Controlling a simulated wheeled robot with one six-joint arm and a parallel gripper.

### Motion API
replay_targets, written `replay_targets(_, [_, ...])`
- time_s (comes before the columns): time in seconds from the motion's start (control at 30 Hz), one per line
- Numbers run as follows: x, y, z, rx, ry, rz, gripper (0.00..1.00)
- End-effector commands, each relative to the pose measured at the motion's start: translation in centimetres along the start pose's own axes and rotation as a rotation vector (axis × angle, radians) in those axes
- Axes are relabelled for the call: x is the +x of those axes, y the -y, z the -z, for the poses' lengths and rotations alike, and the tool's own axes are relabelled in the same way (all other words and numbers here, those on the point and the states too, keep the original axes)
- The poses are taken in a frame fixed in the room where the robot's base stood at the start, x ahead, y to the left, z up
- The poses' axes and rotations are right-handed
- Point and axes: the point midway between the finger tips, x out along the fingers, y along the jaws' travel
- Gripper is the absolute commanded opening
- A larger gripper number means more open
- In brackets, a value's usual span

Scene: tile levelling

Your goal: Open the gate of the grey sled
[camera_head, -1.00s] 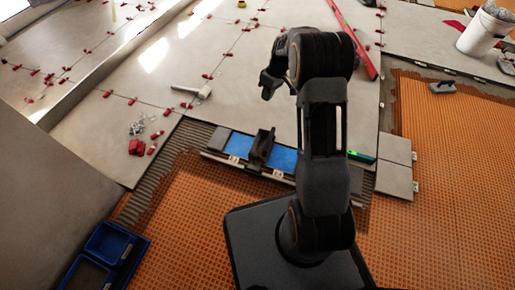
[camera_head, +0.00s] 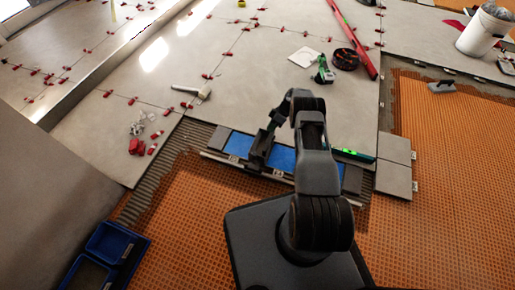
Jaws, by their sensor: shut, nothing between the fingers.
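A dark grey block (camera_head: 258,152), which looks like the sled, sits across the long rail with blue panels on the strip of combed mortar. Its gate cannot be made out at this size. My gripper (camera_head: 271,127) points down at the upper end of the block, from above and slightly right. It is shut and holds nothing that I can see. The fingertips are small and dark against the block, so I cannot tell whether they touch it. My arm hides part of the rail's right side.
A green level (camera_head: 353,155) lies right of my arm. A mallet (camera_head: 194,92), red clips (camera_head: 137,147) and a black-and-red coil (camera_head: 345,59) lie on the tiles. A blue bin (camera_head: 117,243) stands at lower left. Orange matting (camera_head: 190,220) in front is mostly clear.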

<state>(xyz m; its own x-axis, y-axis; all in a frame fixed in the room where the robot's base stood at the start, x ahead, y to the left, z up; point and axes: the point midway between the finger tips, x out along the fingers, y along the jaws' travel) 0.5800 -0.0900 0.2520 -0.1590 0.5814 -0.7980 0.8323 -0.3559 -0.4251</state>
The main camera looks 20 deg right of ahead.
Motion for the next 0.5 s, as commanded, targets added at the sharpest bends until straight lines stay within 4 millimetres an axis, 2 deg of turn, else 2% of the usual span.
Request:
replay_targets(0.27, [0.8, 0.0, 0.0, 0.001, 0.001, 0.001, 0.0])
replay_targets(0.37, [2.1, 0.0, -0.1, 0.001, 0.002, 0.003, 0.0])
replay_targets(0.5, [4.8, 0.0, -0.1, 0.0, 0.002, 0.003, 0.0])
